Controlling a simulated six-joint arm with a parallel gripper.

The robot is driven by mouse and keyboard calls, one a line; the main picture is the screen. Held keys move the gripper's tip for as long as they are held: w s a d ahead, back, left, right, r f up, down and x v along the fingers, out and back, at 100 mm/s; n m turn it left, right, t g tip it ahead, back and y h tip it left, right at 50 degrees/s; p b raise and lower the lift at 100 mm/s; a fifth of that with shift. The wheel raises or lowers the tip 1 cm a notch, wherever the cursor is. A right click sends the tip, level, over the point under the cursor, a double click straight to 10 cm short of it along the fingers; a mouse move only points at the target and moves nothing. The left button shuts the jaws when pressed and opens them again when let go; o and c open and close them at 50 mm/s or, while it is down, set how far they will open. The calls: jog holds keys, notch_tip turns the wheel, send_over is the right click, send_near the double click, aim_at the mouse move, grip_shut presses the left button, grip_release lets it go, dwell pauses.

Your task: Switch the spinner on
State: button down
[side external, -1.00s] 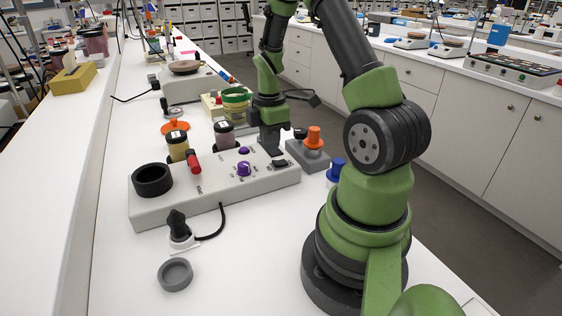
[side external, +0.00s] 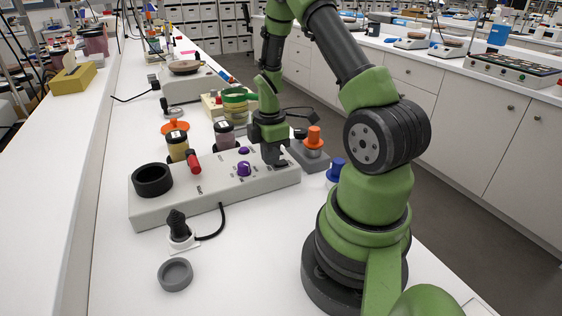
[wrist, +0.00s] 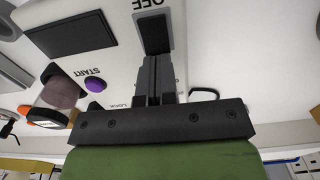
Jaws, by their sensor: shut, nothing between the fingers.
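The spinner (side external: 215,196) is a pale grey box on the white bench, with a black ring-shaped well (side external: 152,179) at its left end, a red-handled lever (side external: 194,163), a purple knob (side external: 244,169) and a purple button (side external: 244,150). In the wrist view the purple button (wrist: 95,84) is marked START. A black rocker switch (wrist: 154,33) sits in a dark frame with OFF printed at its far end. My gripper (side external: 278,162) is shut and empty, over the switch at the box's right end; its fingertips (wrist: 156,58) overlap the switch's near end. I cannot tell whether they touch.
An orange-topped piece (side external: 314,138) on a grey block stands just right of my gripper. A blue piece (side external: 336,170) stands nearby. Dark-lidded jars (side external: 178,146) stand behind the box. A black plug (side external: 177,223) and a grey dish (side external: 175,274) lie in front.

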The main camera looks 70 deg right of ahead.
aim_at(271, 168)
jog(key=shift+f, duration=0.3)
notch_tip(271, 168, up, 14)
dwell(0.8)
jog(key=a+r+m+t, duration=0.3)
jog(key=a+r+m, duration=0.4)
jog(key=a, duration=0.5)
jog(key=s+a+r+m+t+y, duration=0.2)
jog(key=s+a+r+m+t, duration=0.2)
jog(key=a, duration=0.5)
jog(key=s+m, duration=0.2)
jog(key=s, duration=0.1)
jog(key=shift+s+a+r, duration=0.2)
jog(key=shift+s+a, duration=0.2)
